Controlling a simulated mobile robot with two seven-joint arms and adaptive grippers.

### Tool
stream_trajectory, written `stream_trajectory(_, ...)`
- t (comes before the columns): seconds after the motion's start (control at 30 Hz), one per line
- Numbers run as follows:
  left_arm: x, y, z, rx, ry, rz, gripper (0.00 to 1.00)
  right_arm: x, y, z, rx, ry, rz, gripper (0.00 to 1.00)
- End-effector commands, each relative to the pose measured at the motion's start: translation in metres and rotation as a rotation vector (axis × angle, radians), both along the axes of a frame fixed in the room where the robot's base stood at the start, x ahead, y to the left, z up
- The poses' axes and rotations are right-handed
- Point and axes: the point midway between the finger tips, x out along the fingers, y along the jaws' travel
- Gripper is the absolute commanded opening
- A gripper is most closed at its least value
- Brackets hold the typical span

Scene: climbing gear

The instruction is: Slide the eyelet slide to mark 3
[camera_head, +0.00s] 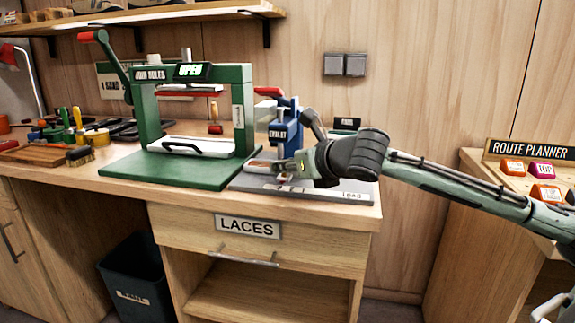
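The blue eyelet press (285,132) stands on a light grey base plate (350,190) at the right end of the bench. The base carries small printed markings along its front, too small to read for certain. My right gripper (279,169) is low over this base, in front of the press, with its fingers pointing left. A small reddish and pale part (261,164), possibly the eyelet slide, is at its fingertips. I cannot tell whether the fingers touch or grip it, or which mark it is at. My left gripper is not in view.
A green sole press (243,125) with an OPEN sign stands just left of the eyelet press. Tools and brushes (75,130) lie at the bench's left end. A LACES drawer (247,228) is below. A route planner board (530,150) stands at the right.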

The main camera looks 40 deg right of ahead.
Motion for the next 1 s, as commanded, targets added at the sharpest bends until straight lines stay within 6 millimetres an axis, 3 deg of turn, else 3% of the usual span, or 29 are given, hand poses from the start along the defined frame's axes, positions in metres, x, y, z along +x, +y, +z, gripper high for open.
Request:
stream_trajectory(0.27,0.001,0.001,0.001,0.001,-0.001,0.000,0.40,-0.007,-0.001,0.000,0.001,0.005,-0.002,0.28)
stream_trajectory(0.8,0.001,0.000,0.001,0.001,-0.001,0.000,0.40,-0.059,0.005,0.024,0.004,0.000,0.000,0.28)
stream_trajectory(1.0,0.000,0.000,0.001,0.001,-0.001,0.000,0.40,-0.069,0.006,0.028,0.001,0.001,0.001,0.28)
